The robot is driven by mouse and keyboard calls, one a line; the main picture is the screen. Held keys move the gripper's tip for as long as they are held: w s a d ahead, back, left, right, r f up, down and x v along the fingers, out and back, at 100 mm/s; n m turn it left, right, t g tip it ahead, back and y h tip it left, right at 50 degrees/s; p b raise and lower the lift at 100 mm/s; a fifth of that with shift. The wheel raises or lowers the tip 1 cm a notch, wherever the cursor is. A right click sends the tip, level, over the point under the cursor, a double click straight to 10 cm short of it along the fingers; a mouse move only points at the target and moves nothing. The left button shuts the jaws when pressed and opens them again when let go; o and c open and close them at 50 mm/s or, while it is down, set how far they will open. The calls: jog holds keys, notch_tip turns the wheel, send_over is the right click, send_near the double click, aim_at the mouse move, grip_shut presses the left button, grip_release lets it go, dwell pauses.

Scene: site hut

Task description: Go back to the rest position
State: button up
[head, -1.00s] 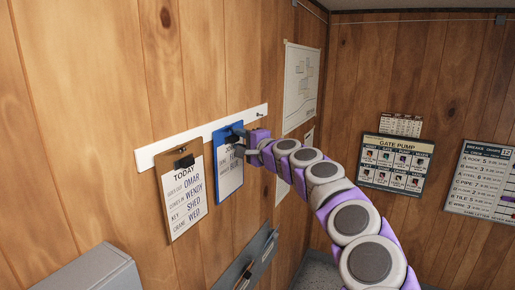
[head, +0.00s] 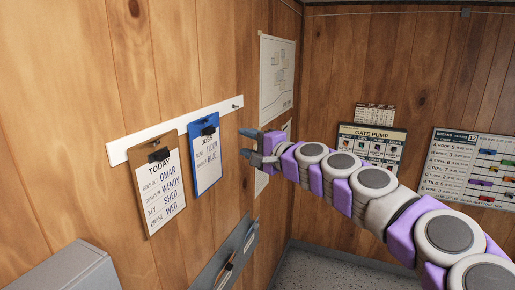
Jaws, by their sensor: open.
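My gripper (head: 250,146) is open and empty, in the middle of the head view. It is just right of the blue clipboard (head: 205,161) and apart from it. The blue clipboard hangs on the white rail (head: 178,130) on the left wall, its sheet headed "JOBS". My purple and grey arm reaches in from the lower right.
A brown clipboard (head: 157,187) headed "TODAY" hangs left of the blue one. A grey wall holder (head: 224,257) is below. A grey box top (head: 66,271) is at lower left. A plan sheet (head: 277,78) and a gate pump board (head: 371,150) are on the walls.

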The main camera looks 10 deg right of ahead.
jog(key=s+a+f+n+g+b, duration=0.3)
jog(key=s+a+f+n+g, duration=0.2)
jog(key=s+a+f, duration=0.45)
jog(key=s+a+f+n+g+b, duration=0.2)
jog(key=s+a+f+n+g, duration=0.4)
jog(key=s, duration=0.7)
jog(key=s+d+f+g+h+b, duration=0.1)
jog(key=s+d+f+g+h, duration=0.1)
jog(key=s+d+f, duration=0.3)
jog(key=s+d+f+g+h+b, duration=0.2)
jog(key=s+d+f+h, duration=0.2)
jog(key=s+f, duration=0.7)
jog(key=s+d+f+g+h+b, duration=0.2)
jog(key=s+d+f+h, duration=0.1)
jog(key=s+d+f, duration=0.4)
jog(key=shift+s+f+n, duration=0.3)
jog(key=shift+s+f, duration=0.3)
jog(key=shift+s, duration=0.45)
jog(key=shift+d, duration=0.1)
